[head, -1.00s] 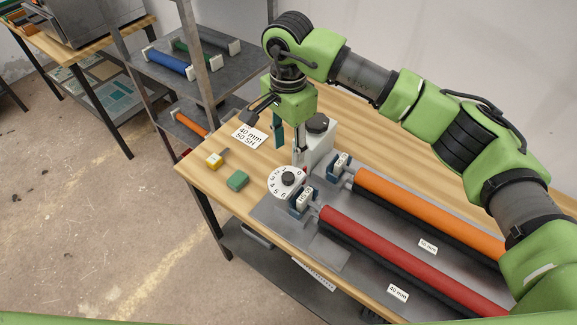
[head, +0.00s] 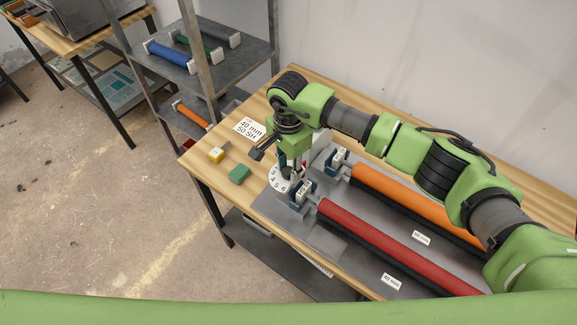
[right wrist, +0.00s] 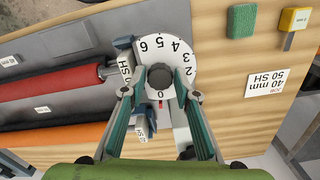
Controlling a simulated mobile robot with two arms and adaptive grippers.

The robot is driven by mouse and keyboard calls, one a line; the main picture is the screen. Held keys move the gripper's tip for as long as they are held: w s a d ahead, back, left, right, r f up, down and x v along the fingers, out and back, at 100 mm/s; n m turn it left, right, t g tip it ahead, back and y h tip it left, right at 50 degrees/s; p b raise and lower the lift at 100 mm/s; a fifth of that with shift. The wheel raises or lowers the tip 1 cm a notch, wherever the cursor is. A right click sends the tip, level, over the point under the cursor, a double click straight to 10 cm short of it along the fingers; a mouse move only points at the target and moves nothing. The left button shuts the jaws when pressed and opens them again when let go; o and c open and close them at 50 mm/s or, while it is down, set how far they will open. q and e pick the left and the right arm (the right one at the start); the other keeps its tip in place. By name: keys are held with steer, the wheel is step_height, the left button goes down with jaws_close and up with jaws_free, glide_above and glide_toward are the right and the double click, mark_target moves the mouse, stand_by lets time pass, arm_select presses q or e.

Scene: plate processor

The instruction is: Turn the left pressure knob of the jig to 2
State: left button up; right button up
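The jig's left pressure knob is a white numbered dial (head: 275,181) with a dark central grip (right wrist: 160,77), at the near left end of the jig. In the right wrist view, digits 6, 5, 4, 3 and 2 run along the dial's upper side, and 0 sits at the bottom near a small red mark. My right gripper (head: 289,169) points down over the dial. In the right wrist view its two fingers (right wrist: 160,73) stand apart on either side of the dark grip; whether they touch it is unclear. My left gripper is not in view.
Beside the dial lie the jig's red roller (head: 385,245) and orange roller (head: 415,203). A shelf rack (head: 235,70) stands behind left.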

steer(key=c, duration=0.5)
steer(key=shift+f+m+b, duration=0.15)
steer(key=shift+m+b, duration=0.35)
steer(key=shift+b, duration=0.4)
steer(key=m+b, duration=1.2)
steer(key=b, duration=0.1)
steer(key=shift+b, duration=0.4)
steer(key=shift+r+m+b, duration=0.15)
steer(key=shift+m+b, duration=0.65)
steer(key=shift+m, duration=0.4)
steer(key=shift+r+m+b, duration=0.1)
steer(key=shift+m+b, duration=0.7)
steer(key=shift+m, duration=0.4)
steer(key=shift+r, duration=0.1)
